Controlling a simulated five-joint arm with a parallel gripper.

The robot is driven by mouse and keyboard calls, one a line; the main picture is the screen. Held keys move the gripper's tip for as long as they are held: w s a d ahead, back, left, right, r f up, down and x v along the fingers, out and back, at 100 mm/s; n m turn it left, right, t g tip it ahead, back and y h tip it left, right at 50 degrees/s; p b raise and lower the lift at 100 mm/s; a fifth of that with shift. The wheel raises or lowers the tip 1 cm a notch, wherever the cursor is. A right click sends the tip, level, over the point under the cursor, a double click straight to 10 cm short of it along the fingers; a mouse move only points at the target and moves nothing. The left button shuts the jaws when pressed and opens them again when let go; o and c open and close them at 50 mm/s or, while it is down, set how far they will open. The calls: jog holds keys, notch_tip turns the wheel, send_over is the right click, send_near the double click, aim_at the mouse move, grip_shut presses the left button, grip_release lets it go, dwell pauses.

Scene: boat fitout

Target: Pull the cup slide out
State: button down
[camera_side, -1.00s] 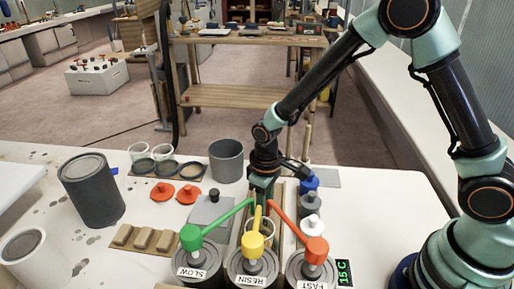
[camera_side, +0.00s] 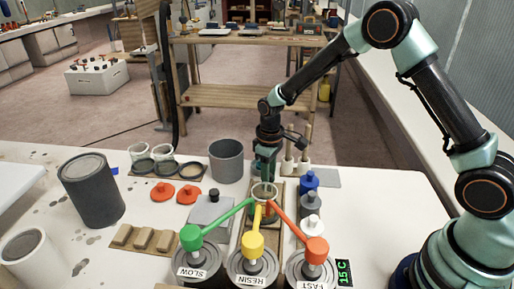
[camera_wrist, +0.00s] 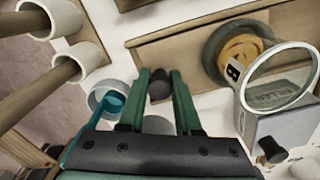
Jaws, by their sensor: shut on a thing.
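The cup slide (camera_side: 247,228) is a wooden board running back from the pumps in the side view; its wooden edge (camera_wrist: 160,52) shows in the wrist view. A clear cup (camera_side: 264,189) stands upright on it, behind the yellow nozzle and apart from it. The cup's round rim (camera_wrist: 284,76) is at right in the wrist view. My gripper (camera_side: 265,179) is at the slide's far end, behind the cup. In the wrist view my gripper (camera_wrist: 160,78) is shut on a dark knob (camera_wrist: 160,88) between its green fingers. The knob is hidden in the side view.
Slow (camera_side: 197,263), resin (camera_side: 252,265) and fast (camera_side: 308,268) pumps stand at the front. Sticks in white holders (camera_side: 303,166) stand near my gripper.

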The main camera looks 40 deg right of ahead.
jog(key=shift+w+d, duration=0.75)
jog(key=shift+w, duration=0.05)
jog(key=c, duration=0.6)
grip_release()
notch_tip(320, 180, up, 12)
jog(key=shift+r, duration=0.1)
